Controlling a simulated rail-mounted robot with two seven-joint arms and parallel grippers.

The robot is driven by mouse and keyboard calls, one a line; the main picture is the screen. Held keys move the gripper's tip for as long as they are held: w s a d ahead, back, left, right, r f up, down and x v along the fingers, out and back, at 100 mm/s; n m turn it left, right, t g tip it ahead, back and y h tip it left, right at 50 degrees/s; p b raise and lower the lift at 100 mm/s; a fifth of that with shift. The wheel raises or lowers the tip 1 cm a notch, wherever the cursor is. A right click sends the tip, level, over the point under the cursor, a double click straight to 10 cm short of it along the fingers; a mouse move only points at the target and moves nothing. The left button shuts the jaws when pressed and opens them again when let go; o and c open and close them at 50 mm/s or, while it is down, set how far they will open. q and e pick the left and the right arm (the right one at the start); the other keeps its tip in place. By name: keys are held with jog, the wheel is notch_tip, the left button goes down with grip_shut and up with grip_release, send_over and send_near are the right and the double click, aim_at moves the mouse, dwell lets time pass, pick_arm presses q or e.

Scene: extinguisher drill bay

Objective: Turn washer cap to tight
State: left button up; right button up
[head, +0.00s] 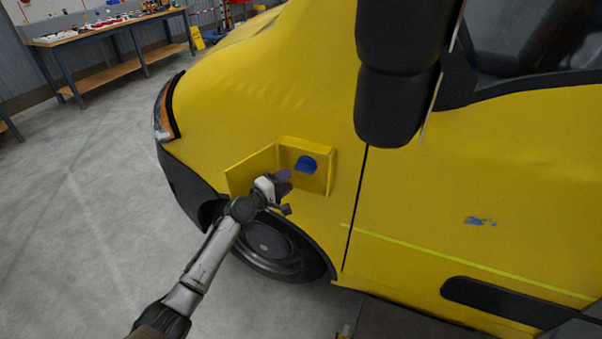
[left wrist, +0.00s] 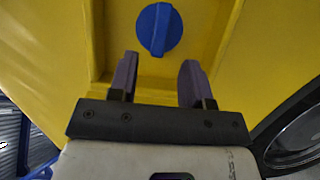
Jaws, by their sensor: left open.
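The blue washer cap (head: 306,164) sits in a shallow yellow recess (head: 318,183) on the side of a yellow van, with the recess's flap (head: 251,171) standing open to the left. In the left wrist view the cap (left wrist: 159,29) is round with a raised grip bar that runs roughly up and down. My left gripper (head: 284,182) is just below and in front of the cap. It is open and empty, with its two purple-grey fingers (left wrist: 157,82) apart and the cap beyond their tips. The fingers do not appear to touch the cap. My right gripper is not in view.
The van's black mirror (head: 400,75) hangs to the upper right of the recess. The front wheel (head: 270,248) is below it. A workbench (head: 110,32) with small items stands at the back left. The grey floor (head: 85,190) at left is clear.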

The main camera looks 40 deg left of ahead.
aim_at(302, 170)
pick_arm(q)
jog(key=shift+w+d+b, duration=0.2)
jog(key=shift+w+b, duration=0.15)
jog(key=shift+w, duration=1.35)
jog(key=shift+w+d+b, duration=0.2)
jog(key=shift+w+b, duration=0.15)
jog(key=shift+w, duration=1.3)
grip_shut()
